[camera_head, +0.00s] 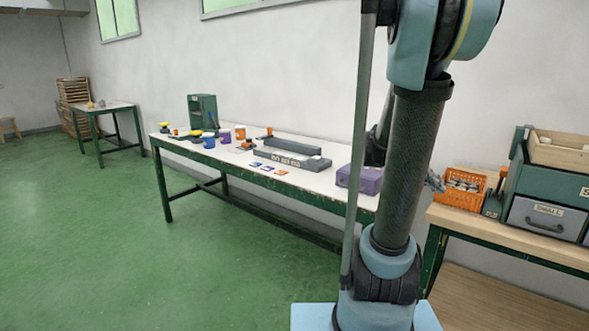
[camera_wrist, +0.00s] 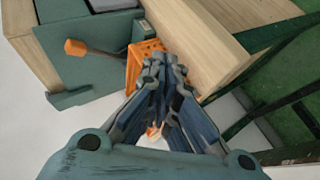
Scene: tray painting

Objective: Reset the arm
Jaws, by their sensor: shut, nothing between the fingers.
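My gripper (camera_wrist: 165,75) shows large in the wrist view, with its fingers shut together and nothing held between them. In the head view my arm rises at the right of the picture, and a small part of my gripper (camera_head: 435,182) shows just right of it. In the wrist view the fingertips overlap the orange crate (camera_wrist: 146,47) in the picture; I cannot tell the distance between them.
A long table (camera_head: 225,161) with cups, grey blocks and a purple box (camera_head: 365,179) stands along the wall. A right-hand bench (camera_head: 505,233) holds the orange crate (camera_head: 462,199) and a drawer unit (camera_head: 545,217). The green floor (camera_head: 90,240) at left is clear.

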